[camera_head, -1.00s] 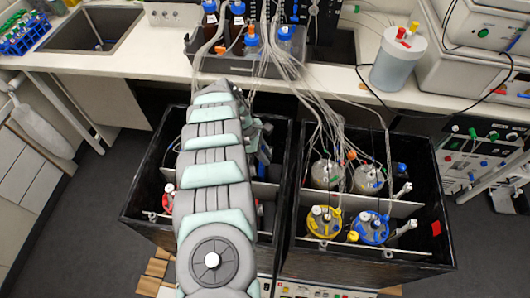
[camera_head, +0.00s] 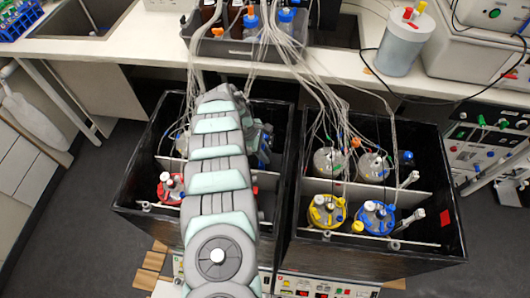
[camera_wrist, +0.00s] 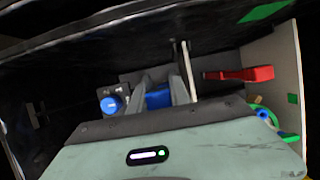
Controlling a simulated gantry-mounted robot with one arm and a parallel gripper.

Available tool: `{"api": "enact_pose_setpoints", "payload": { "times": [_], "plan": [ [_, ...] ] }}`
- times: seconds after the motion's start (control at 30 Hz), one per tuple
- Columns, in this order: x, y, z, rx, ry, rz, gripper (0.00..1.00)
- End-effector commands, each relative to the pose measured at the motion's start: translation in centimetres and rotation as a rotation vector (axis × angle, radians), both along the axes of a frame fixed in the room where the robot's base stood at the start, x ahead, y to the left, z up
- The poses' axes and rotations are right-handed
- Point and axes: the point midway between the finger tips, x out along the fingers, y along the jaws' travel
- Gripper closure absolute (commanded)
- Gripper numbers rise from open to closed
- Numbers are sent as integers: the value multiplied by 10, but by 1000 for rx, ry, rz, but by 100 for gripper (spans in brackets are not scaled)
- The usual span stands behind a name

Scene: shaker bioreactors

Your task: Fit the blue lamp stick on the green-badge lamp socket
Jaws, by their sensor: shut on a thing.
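In the wrist view my gripper (camera_wrist: 163,92) has its two grey fingers around a blue piece (camera_wrist: 158,98), which seems to be the blue lamp stick. It is held inside a dark box, and most of it is hidden by the fingers and my gripper's body. A green badge (camera_wrist: 264,11) is on the dark box wall at the upper right. A smaller green mark (camera_wrist: 292,98) is on the pale panel at the right. I cannot make out a socket by either. In the head view my arm hides the gripper over the left box (camera_head: 140,212).
A red stick (camera_wrist: 240,74) juts from the pale divider in the wrist view. A blue round cap (camera_wrist: 110,104) is left of the fingers. In the head view a red-lidded vessel (camera_head: 170,186) is left of my arm. The right box holds yellow-lidded (camera_head: 326,210) and blue-lidded (camera_head: 376,216) vessels with tubes.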

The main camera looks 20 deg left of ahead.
Motion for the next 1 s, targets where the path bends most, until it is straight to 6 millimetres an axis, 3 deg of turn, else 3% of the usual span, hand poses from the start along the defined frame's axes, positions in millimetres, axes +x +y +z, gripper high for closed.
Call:
{"api": "enact_pose_setpoints", "payload": {
  "times": [0.03,1.0],
  "plan": [
    [0,0,-8,0,0,0,100],
    [1,-1,-2,0,0,0,100]
  ]
}}
